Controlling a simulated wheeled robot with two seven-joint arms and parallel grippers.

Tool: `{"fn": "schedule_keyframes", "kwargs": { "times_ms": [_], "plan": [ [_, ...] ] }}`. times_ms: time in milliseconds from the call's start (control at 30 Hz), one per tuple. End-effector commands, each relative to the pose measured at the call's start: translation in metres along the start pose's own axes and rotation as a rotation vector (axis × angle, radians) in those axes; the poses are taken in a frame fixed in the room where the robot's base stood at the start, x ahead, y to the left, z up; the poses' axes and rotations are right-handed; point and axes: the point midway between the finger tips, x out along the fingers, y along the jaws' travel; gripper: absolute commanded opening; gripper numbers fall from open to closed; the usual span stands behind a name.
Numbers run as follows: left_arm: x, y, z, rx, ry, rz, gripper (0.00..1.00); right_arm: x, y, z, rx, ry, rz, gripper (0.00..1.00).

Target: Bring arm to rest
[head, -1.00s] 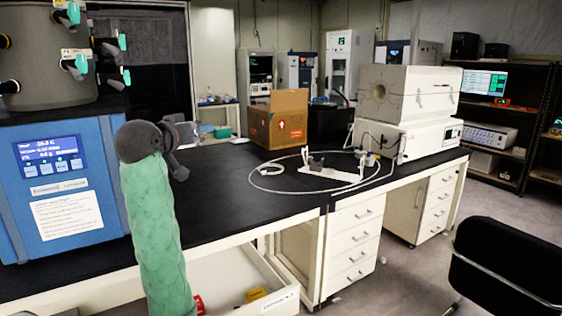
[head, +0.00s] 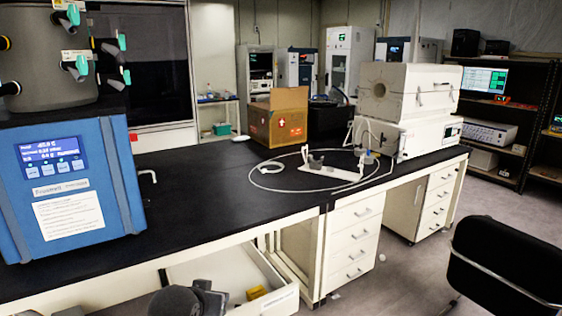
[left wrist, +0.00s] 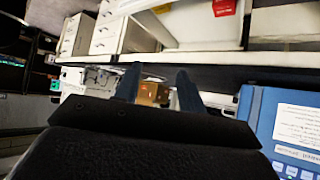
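My left gripper (left wrist: 158,76) shows in the left wrist view with its two dark fingers apart and nothing held between them. In the head view only a dark part of my arm (head: 188,301) shows at the bottom edge, low in front of the bench and beside the open drawer. The rest of that arm is out of the picture. My right gripper is in neither view.
The black bench top (head: 200,190) is mostly clear. A blue freeze dryer (head: 70,185) stands at its left. An open drawer (head: 225,275) juts out below. A cardboard box (head: 278,118), a looped tube and a furnace (head: 408,92) stand further back. A black chair (head: 505,265) is at right.

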Motion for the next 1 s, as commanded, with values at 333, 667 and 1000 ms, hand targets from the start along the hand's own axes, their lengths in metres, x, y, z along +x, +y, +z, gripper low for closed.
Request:
{"fn": "schedule_keyframes", "kwargs": {
  "times_ms": [333, 667, 1000],
  "plan": [
    [-0.002, 0.033, 0.138, 0.019, -0.215, 0.052, 0.4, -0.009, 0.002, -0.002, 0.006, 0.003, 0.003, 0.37],
    [-0.023, 0.056, 0.27, 0.016, -0.439, 0.092, 0.4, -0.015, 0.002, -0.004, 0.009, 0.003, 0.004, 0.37],
    [-0.064, 0.07, 0.377, -0.007, -0.629, 0.115, 0.4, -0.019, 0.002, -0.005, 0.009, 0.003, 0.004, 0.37]
  ]
}}
